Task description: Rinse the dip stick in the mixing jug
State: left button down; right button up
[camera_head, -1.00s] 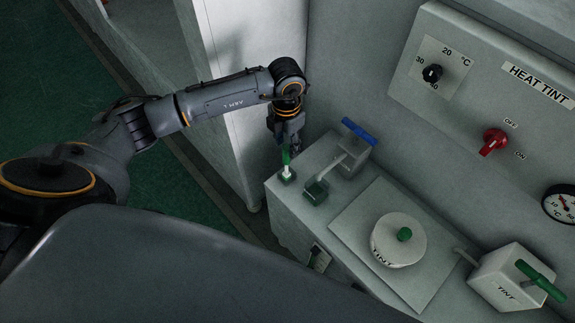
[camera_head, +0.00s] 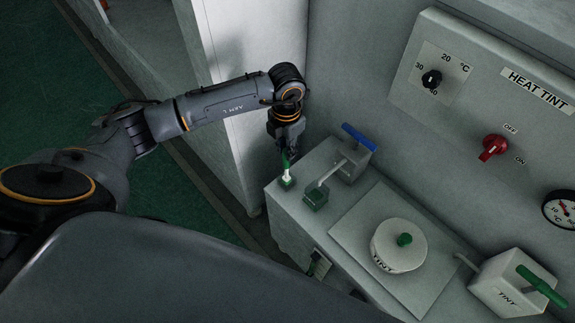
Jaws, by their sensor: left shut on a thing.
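My left gripper (camera_head: 287,152) points down over the left end of the grey bench and is shut on the green upper part of a small stick, which looks like the dip stick (camera_head: 286,165). The stick is about upright, with a white lower part over a small green square piece (camera_head: 287,182). I cannot tell whether its lower end is inside that piece or just above it. A green square container (camera_head: 315,196) stands to the right under a spout; I cannot tell whether it is the mixing jug. My right gripper is not in view.
A tap block with a blue handle (camera_head: 358,137) stands behind. A round lidded pot marked TINT (camera_head: 398,252) sits on a plate to the right, beside a green-handled TINT block (camera_head: 508,285). The HEAT TINT panel (camera_head: 475,75) is on the wall.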

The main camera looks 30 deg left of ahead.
pick_arm(q)
jog(key=shift+r+p, duration=1.5)
jog(key=shift+r, duration=1.1)
